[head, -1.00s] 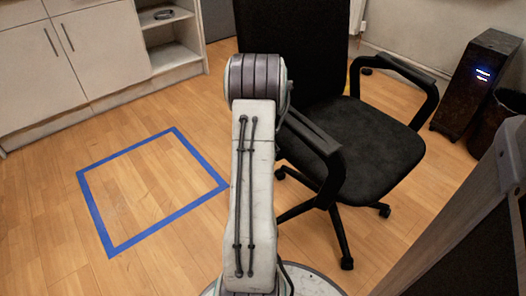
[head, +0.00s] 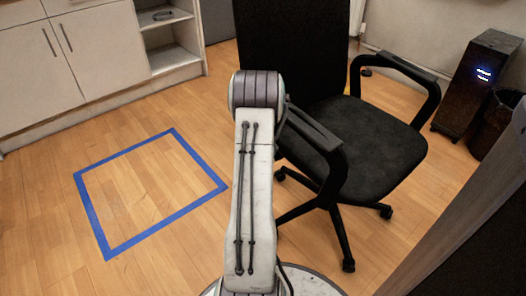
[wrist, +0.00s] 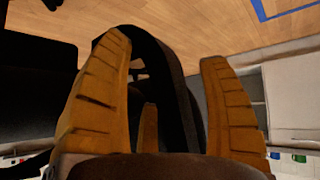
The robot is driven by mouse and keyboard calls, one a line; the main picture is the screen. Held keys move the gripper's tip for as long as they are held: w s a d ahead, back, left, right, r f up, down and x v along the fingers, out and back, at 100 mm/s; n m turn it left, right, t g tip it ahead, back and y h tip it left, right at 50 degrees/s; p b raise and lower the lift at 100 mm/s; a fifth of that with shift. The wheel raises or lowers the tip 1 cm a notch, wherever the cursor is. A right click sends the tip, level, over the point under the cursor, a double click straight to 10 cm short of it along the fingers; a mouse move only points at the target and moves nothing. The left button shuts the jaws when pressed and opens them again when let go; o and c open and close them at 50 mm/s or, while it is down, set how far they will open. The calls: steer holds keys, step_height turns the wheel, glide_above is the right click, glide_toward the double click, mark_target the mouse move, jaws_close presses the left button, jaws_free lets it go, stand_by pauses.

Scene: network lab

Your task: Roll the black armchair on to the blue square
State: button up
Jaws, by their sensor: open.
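The black armchair (head: 365,150) stands upright on its castors, right of the blue square (head: 196,157). The square is a taped outline on the wood floor, with bare floor inside. My arm rises in front of the chair's left side in the head view and hides part of its backrest and base. My gripper is hidden there. In the wrist view my gripper (wrist: 164,48) has its orange-brown fingers spread wide. A black curved bar, apparently a chair armrest (wrist: 168,65), shows between them; I cannot tell whether they touch it. Blue tape (wrist: 262,12) shows at the wrist view's top right.
White cabinets (head: 75,60) with an open shelf stand beyond the square at the left. A dark tower with blue lights (head: 478,85) and a dark bin (head: 497,125) stand at the right. A dark panel edge fills the lower right. The floor between chair and square looks clear.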

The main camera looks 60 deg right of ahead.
stand_by(0.3)
steer(key=c, duration=1.4)
